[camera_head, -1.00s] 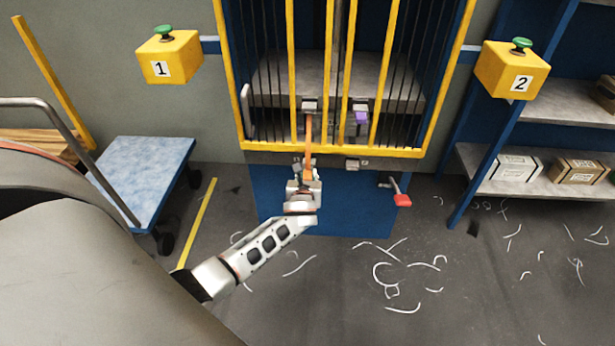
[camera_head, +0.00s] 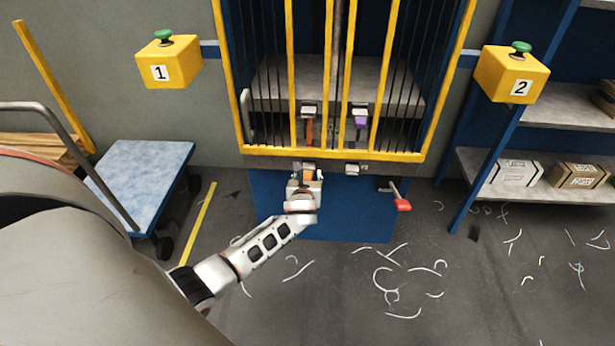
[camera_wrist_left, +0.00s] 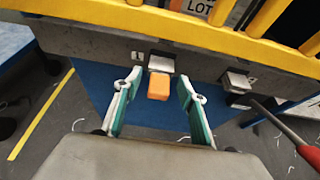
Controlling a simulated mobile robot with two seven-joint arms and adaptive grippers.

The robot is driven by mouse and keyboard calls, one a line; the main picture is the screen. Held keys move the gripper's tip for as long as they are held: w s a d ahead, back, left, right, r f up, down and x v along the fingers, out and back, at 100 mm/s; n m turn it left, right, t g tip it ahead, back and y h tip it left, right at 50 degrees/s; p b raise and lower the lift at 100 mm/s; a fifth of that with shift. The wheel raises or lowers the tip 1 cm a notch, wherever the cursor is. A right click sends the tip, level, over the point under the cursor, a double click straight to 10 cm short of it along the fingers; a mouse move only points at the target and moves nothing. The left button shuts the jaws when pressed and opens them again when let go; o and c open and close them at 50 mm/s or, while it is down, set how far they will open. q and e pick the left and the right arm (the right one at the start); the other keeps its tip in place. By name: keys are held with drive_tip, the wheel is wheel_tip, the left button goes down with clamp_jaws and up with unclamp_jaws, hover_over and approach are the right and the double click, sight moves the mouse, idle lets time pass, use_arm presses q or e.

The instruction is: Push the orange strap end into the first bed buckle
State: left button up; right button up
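The orange strap hangs from an upper buckle (camera_head: 309,108) behind the yellow bars; its upper stretch (camera_head: 309,132) shows there. In the left wrist view, the orange strap end (camera_wrist_left: 158,88) sticks out just below the first bed buckle (camera_wrist_left: 161,64), in line with it and seemingly at its mouth. How deep it sits cannot be told. My left gripper (camera_head: 306,182) is below the bed edge. In the wrist view its fingers (camera_wrist_left: 158,98) are open, one on each side of the strap end with gaps. My right gripper is out of view.
A second bed buckle (camera_head: 352,169) is to the right, below a purple strap (camera_head: 360,121). A red-handled lever (camera_head: 402,205) sticks out at the lower right. The yellow bottom rail (camera_head: 380,156) runs above the gripper. A blue cart (camera_head: 145,170) stands left.

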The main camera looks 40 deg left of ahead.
use_arm(q)
drive_tip(key=v, duration=1.2)
idle(0.6)
drive_tip(key=s+d+n+h+p, duration=0.3)
drive_tip(key=s+d+n, duration=0.3)
drive_tip(key=s+n, duration=0.2)
drive_tip(key=s+d+f+n+h+p, duration=0.1)
drive_tip(key=s+d+n+h+p, duration=0.2)
drive_tip(key=s+d+n, duration=0.3)
drive_tip(key=s+d+f+n+h+p, duration=0.1)
drive_tip(key=s+d+n+h+p, duration=0.2)
drive_tip(key=s+d+n, duration=0.4)
drive_tip(key=s+n, duration=0.4)
drive_tip(key=s, duration=0.4)
drive_tip(key=shift+f+n+g+h, duration=0.2)
drive_tip(key=shift+n+g+h, duration=0.1)
drive_tip(key=shift+g, duration=0.1)
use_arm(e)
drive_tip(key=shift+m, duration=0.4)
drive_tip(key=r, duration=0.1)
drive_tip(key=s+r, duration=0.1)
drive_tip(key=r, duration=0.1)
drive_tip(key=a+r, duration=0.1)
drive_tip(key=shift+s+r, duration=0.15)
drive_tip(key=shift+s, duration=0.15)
